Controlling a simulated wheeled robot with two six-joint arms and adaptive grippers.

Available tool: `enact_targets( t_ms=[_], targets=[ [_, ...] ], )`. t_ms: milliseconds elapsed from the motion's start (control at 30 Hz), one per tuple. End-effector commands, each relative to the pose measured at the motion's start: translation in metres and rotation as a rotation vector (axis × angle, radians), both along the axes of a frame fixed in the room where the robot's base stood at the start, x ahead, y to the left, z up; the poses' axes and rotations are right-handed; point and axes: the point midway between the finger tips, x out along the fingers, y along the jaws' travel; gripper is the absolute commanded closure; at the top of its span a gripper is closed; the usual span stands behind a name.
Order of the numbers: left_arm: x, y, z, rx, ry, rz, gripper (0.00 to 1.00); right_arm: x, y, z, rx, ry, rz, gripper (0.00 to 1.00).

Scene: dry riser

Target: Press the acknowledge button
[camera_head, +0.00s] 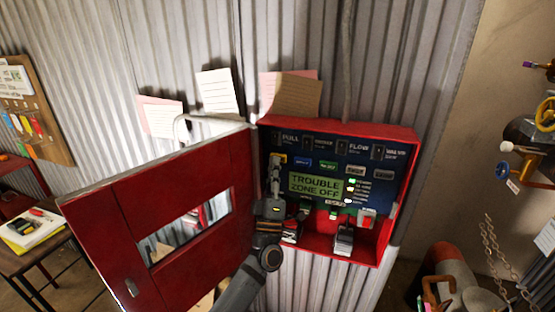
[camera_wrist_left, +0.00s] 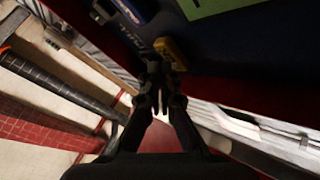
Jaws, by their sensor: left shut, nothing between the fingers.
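The red alarm panel box (camera_head: 409,190) on the corrugated wall has its door open. Its dark blue face carries a row of buttons. A yellow button (camera_head: 283,158) is at the left end of the row, partly behind my left gripper (camera_head: 276,163). No acknowledge label is readable. The yellow button (camera_wrist_left: 170,52) also shows in the left wrist view, just beyond the closed fingertips (camera_wrist_left: 160,70). My left gripper is shut and empty, pointing at the panel; contact with the button cannot be told. My right gripper is not in view.
The red door (camera_head: 170,190) with a window stands open to the left, close beside my left arm. A blue button (camera_head: 302,162) and a green button (camera_head: 328,165) sit right of the yellow one, above a lit green display (camera_head: 315,186). Valves (camera_head: 545,115) are at far right.

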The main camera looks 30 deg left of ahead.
Motion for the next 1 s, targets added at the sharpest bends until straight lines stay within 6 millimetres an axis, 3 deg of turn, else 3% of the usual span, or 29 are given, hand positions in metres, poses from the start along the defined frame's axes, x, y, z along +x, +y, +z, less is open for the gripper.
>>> enact_targets(
  t_ms=[1000],
  targets=[
    [0.0094, 0.0022, 0.0001, 0.000, 0.000, 0.000, 1.00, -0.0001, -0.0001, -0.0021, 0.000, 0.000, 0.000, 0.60]
  ],
)
